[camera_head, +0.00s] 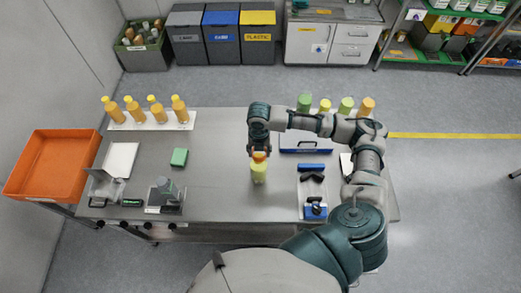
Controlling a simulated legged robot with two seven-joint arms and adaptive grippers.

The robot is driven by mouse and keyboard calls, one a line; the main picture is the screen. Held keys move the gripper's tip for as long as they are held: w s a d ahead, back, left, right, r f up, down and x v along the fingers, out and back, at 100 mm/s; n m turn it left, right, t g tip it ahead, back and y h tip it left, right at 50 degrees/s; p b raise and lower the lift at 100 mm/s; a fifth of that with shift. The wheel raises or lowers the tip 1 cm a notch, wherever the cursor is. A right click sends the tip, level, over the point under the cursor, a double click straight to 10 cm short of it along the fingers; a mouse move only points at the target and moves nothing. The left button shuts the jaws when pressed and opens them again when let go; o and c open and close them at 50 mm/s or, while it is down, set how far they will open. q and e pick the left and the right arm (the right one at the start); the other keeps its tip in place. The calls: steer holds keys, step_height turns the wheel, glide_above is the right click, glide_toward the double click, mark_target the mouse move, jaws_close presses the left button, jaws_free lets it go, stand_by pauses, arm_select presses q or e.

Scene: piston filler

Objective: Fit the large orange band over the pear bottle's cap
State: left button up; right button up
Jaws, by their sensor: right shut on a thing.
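The pear bottle (259,174), pale yellow-green, stands upright on the steel table near its middle. My right gripper (259,150) points down directly above it, shut on the large orange band (259,157). The band shows as a small orange patch at the top of the bottle. The cap is hidden by the band and fingers, and I cannot tell whether the band is around the cap or just above it. My left gripper is not in view.
Several orange bottles (155,111) stand on a white strip at the back left. A green block (179,157) and a white tray (121,158) lie left of the bottle. A blue-handled tool (315,209) lies at the right. An orange crate (54,165) adjoins the table's left end.

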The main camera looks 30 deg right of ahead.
mark_target(259, 156)
steer(key=shift+a+f, duration=0.2)
steer(key=shift+f, duration=0.1)
steer(key=shift+f, duration=0.25)
steer(key=shift+f, duration=0.3)
steer(key=shift+a, duration=0.2)
steer(key=shift+d+f, duration=0.15)
steer(key=shift+f, duration=0.15)
steer(key=shift+d+f, duration=0.1)
steer(key=shift+f, duration=0.25)
steer(key=shift+d+f, duration=0.1)
steer(key=shift+f, duration=0.2)
